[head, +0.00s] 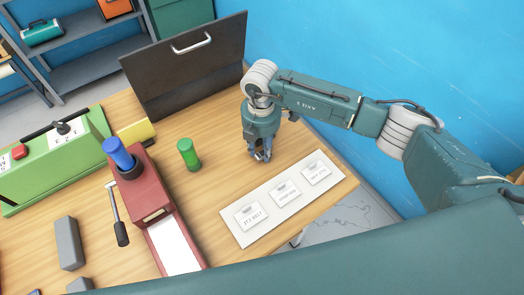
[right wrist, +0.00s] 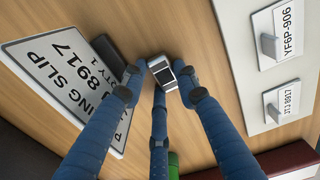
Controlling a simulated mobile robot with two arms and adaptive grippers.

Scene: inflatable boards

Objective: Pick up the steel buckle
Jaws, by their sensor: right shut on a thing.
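My right gripper (head: 261,154) points down over the far right part of the wooden table, just behind a white board. In the right wrist view its blue fingers (right wrist: 161,82) are closed around the steel buckle (right wrist: 160,67), a small silver frame with dark openings. The buckle is at the fingertips, above or close to the wood; I cannot tell whether it touches. In the head view the fingers mostly hide it. My left gripper is not in view.
The white board (head: 243,194) carries several labelled cards. A packing slip (right wrist: 58,78) and a dark piece (right wrist: 108,50) lie beside the fingers. A green cylinder (head: 188,154), red press (head: 145,188), green box (head: 55,160) and upright dark panel (head: 190,75) stand around.

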